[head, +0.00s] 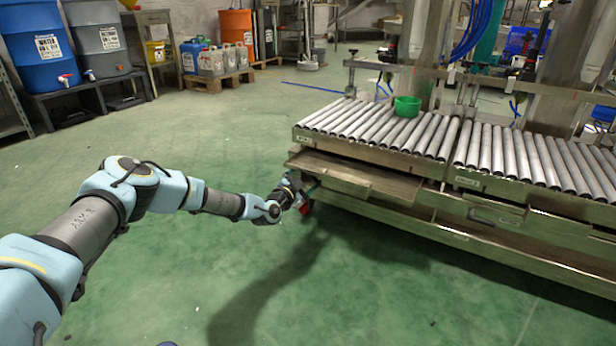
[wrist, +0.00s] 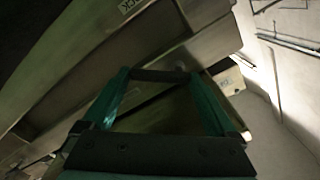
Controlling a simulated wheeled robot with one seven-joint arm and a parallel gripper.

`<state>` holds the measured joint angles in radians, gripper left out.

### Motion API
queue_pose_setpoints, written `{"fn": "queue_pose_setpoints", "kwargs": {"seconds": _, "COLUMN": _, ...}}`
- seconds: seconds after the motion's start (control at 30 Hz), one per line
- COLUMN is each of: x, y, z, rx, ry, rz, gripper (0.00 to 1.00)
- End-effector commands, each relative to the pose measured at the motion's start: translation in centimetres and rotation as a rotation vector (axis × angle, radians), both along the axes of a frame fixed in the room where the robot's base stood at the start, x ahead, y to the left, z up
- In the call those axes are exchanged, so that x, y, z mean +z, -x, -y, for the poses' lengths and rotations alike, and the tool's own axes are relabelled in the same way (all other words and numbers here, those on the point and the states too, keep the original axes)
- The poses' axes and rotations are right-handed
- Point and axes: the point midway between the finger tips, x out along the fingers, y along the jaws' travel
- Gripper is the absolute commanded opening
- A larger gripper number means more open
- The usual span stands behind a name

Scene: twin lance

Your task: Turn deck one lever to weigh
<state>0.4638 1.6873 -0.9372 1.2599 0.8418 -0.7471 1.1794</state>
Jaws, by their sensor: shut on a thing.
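The left roller deck (head: 375,128), with a small label on its front left corner, stands right of my arm. My gripper (head: 303,197) is low at its left end, beside the corner of the frame, its tip partly hidden by my wrist. A small red piece (head: 304,208) shows right at the gripper; it may be the lever or part of the frame. In the wrist view my gripper (wrist: 160,76) has teal fingers reaching to the metal frame. It appears shut on the lever, which is mostly hidden; its setting cannot be read.
A right roller deck (head: 545,160) adjoins the left one. A shelf panel (head: 355,178) lies below the rollers. Open green floor (head: 200,270) surrounds my arm.

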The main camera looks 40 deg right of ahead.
Motion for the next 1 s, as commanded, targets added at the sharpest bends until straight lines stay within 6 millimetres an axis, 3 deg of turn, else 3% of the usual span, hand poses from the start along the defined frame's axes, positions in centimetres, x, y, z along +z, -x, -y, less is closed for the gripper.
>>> {"fn": "queue_pose_setpoints", "kwargs": {"seconds": 0.27, "x": 0.5, "y": 0.3, "z": 0.1, "rx": -0.004, "ry": 0.030, "rz": -0.106, "gripper": 0.37}}
{"fn": "queue_pose_setpoints", "kwargs": {"seconds": 1.0, "x": 1.5, "y": 0.4, "z": 0.1, "rx": 0.000, "ry": 0.159, "rz": -0.605, "gripper": 0.37}}
